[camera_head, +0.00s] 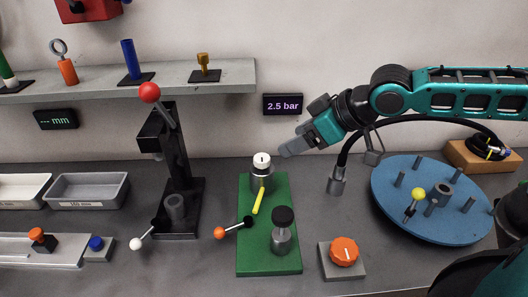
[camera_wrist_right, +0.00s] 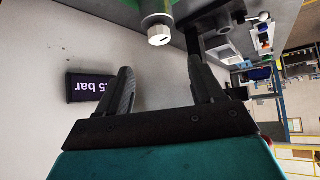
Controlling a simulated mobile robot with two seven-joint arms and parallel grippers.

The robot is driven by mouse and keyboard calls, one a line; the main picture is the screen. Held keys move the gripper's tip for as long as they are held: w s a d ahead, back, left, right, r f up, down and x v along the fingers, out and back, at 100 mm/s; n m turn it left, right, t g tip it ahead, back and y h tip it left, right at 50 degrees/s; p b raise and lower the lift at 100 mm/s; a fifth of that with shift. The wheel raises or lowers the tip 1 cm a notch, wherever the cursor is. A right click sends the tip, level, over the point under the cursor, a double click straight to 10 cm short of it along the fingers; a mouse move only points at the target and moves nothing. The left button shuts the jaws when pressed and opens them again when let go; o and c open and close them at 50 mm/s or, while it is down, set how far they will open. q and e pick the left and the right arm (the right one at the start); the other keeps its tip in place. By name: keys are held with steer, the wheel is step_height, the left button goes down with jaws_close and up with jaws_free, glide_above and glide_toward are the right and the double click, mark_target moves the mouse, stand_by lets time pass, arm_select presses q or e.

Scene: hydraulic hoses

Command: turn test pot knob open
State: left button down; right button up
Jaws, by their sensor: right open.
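A white-capped knob (camera_head: 262,160) with a dark mark on its top sits on a grey metal pot (camera_head: 263,180) at the back of a green plate (camera_head: 252,257). A yellow lever (camera_head: 258,201) is on the pot's front. My right gripper (camera_head: 290,149) is just to the right of the white knob, apart from it. In the right wrist view the gripper (camera_wrist_right: 162,88) has its fingers apart with nothing between them, and the white knob (camera_wrist_right: 160,36) shows beyond the fingertips. My left gripper is out of view.
An orange dial (camera_head: 344,251) on a grey block stands right of the green plate. A black-knobbed fitting (camera_head: 283,220) and an orange-ended lever (camera_head: 220,232) are near the plate's front. A black press (camera_head: 178,160) stands left. A display (camera_head: 283,104) on the wall reads 2.5 bar.

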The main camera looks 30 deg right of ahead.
mark_target(262, 157)
steer(key=x, duration=1)
steer(key=shift+w+a+f, duration=0.1)
steer(key=shift+w+f, duration=0.15)
steer(key=shift+w, duration=0.05)
steer(key=c, duration=1.1)
